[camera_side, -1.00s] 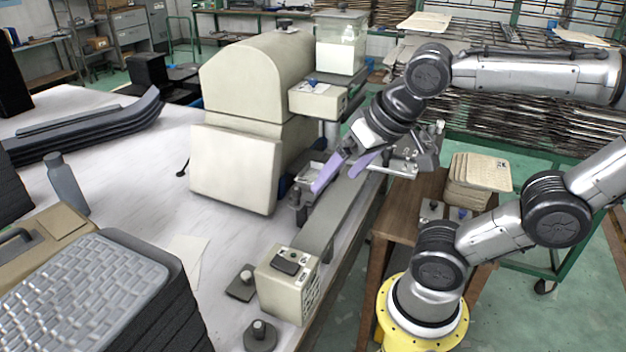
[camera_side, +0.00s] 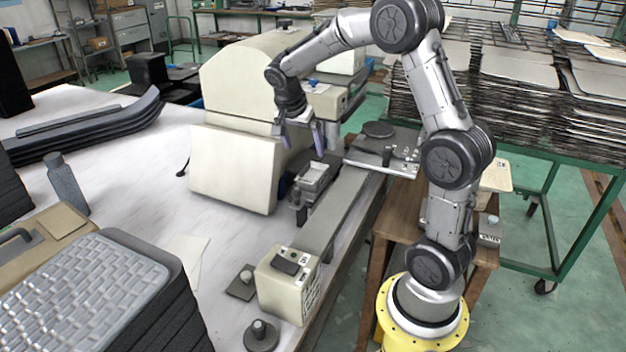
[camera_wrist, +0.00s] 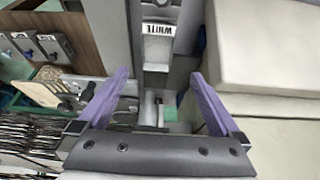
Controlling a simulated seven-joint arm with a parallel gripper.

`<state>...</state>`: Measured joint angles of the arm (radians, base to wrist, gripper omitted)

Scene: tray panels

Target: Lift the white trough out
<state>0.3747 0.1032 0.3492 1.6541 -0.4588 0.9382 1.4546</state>
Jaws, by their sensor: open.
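The trough marked WHITE (camera_wrist: 157,48) shows in the wrist view at the top middle, with its printed label toward me. In the side view, a small grey-white trough (camera_side: 316,176) sits beside the beige machine, at the far part of the grey rail; its label cannot be read there. My gripper (camera_side: 302,143) is open and empty, above and a little left of that trough in the picture. Its two purple fingers point down. In the wrist view, my gripper (camera_wrist: 160,76) is spread, with the trough lying beyond the fingertips, between their lines. Nothing touches the fingers.
The large beige machine (camera_side: 232,165) stands close on the left. The grey rail (camera_side: 335,208) runs forward to a beige control box (camera_side: 288,285). A metal plate with a dark disc (camera_side: 378,130) lies right of the trough. A wooden stand (camera_side: 405,210) is beside the rail.

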